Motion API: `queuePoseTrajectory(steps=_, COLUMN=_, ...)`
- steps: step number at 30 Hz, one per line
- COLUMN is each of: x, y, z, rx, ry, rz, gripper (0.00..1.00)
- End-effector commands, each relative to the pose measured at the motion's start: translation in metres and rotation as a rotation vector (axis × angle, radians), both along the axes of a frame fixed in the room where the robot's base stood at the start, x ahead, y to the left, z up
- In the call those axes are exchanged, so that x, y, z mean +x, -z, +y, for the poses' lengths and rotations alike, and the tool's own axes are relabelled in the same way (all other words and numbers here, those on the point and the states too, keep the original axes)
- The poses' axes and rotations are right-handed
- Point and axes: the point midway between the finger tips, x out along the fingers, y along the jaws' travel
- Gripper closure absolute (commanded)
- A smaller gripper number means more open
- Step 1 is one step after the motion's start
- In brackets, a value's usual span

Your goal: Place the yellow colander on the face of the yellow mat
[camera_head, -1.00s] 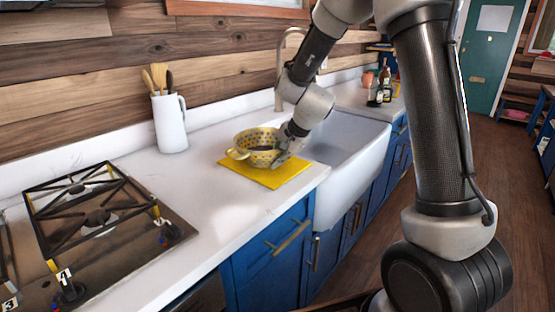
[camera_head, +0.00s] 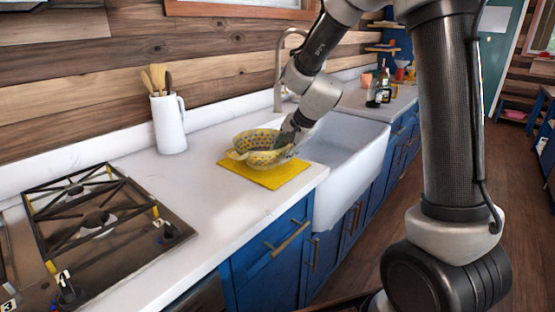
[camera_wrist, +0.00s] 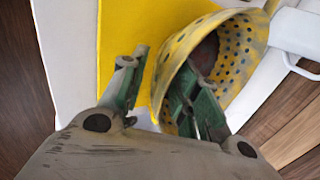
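The yellow dotted colander (camera_head: 262,158) is over the yellow mat (camera_head: 262,178) on the white counter. It looks tilted; whether its base rests flat on the mat I cannot tell. My gripper (camera_head: 289,138) is at the colander's right side. In the wrist view my gripper (camera_wrist: 170,70) has its fingers apart: one inside the bowl of the colander (camera_wrist: 238,62), the other outside its rim. A strip of the yellow mat (camera_wrist: 118,28) shows between the outer finger and the rim.
A white utensil crock (camera_head: 169,124) stands behind and left, and a gas hob (camera_head: 100,215) lies at the left. A white sink (camera_head: 350,150) with a tall tap is just right of the mat. Bottles (camera_head: 376,92) stand beyond the sink. The counter between hob and mat is clear.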

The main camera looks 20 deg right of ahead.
Motion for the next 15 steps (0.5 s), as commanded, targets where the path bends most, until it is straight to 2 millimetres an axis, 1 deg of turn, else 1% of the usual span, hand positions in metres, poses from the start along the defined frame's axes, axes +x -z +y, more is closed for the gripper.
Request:
queuePoseTrajectory(steps=1, x=-0.005, y=-0.012, z=-0.004, rx=0.001, ry=0.000, rz=-0.005, gripper=0.69)
queuePoseTrajectory(steps=6, x=-0.021, y=-0.043, z=-0.016, rx=0.001, ry=0.001, rz=-0.004, gripper=0.69)
queuePoseTrajectory(steps=10, x=-0.029, y=-0.060, z=-0.022, rx=0.001, ry=0.001, rz=-0.003, gripper=0.69)
queuePoseTrajectory(steps=15, x=-0.034, y=-0.068, z=-0.025, rx=0.000, ry=0.001, rz=0.000, gripper=0.69)
